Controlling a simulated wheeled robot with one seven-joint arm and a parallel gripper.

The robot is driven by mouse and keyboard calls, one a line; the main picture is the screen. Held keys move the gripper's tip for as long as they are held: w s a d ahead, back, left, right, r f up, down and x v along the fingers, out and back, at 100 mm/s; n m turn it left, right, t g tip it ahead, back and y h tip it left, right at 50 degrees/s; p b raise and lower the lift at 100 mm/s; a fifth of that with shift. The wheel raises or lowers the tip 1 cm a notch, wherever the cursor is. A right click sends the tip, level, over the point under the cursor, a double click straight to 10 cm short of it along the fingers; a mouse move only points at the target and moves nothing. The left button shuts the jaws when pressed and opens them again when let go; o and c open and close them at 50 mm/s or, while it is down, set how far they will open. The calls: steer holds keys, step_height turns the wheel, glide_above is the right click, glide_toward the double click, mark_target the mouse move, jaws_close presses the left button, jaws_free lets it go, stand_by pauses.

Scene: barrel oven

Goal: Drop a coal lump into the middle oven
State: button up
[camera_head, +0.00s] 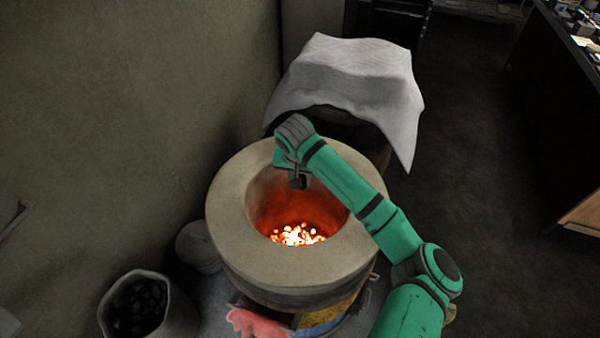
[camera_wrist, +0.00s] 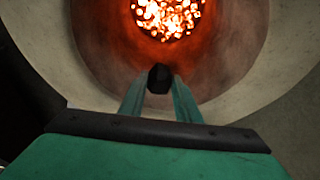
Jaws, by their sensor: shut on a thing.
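The middle oven (camera_head: 232,239) is a round, pale barrel oven with a wide rim and an open top. Glowing coals lie at its bottom, and its inside walls look red. My gripper (camera_head: 298,184) is over the opening, towards its far side. In the wrist view my gripper (camera_wrist: 159,82) points down into the oven (camera_wrist: 235,60) and is shut on a dark coal lump (camera_wrist: 159,78). The lump is between the fingertips, above the glowing coals (camera_wrist: 167,15). In the head view the lump is small and hard to tell from the dark fingers.
A sack of dark coal (camera_head: 140,305) stands at the lower left. Another barrel draped with a white cloth (camera_head: 350,75) stands behind the oven. A wall (camera_head: 120,110) runs along the left. The floor on the right is clear up to a counter (camera_head: 560,120).

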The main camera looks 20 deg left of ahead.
steer(key=shift+w+f, duration=0.1)
steer(key=shift+f, duration=0.1)
steer(key=o, duration=1.1)
steer(key=shift+s, duration=0.2)
steer(key=v, duration=1)
steer(key=shift+d+r, duration=0.25)
steer(key=shift+r, duration=0.1)
steer(key=shift+s+a, duration=0.1)
steer(key=shift+s, duration=0.05)
